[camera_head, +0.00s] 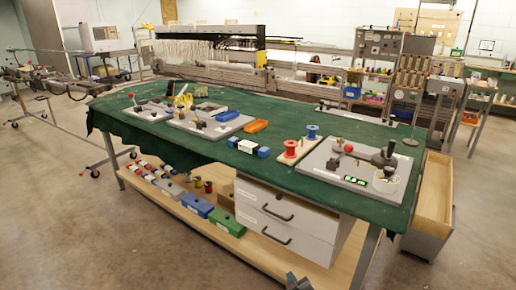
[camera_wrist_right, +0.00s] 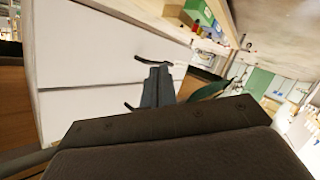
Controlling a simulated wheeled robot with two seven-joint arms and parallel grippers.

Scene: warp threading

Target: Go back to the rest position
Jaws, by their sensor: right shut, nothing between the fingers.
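My right gripper (camera_head: 298,281) shows at the bottom edge of the head view, low in front of the table, only its tip in frame. In the right wrist view my right gripper (camera_wrist_right: 158,72) is shut and empty. Beyond it in that view is the white drawer unit (camera_wrist_right: 85,45) with dark handles, and the fingers overlap the drawer front in the picture. I cannot tell the exact gap. My left gripper is not in view.
The table (camera_head: 270,165) has a green cloth and carries boards, spools and small blocks. The drawer unit (camera_head: 285,205) is under it, beside a lower shelf (camera_head: 190,218) with coloured boxes. The floor (camera_head: 70,235) at front left is clear.

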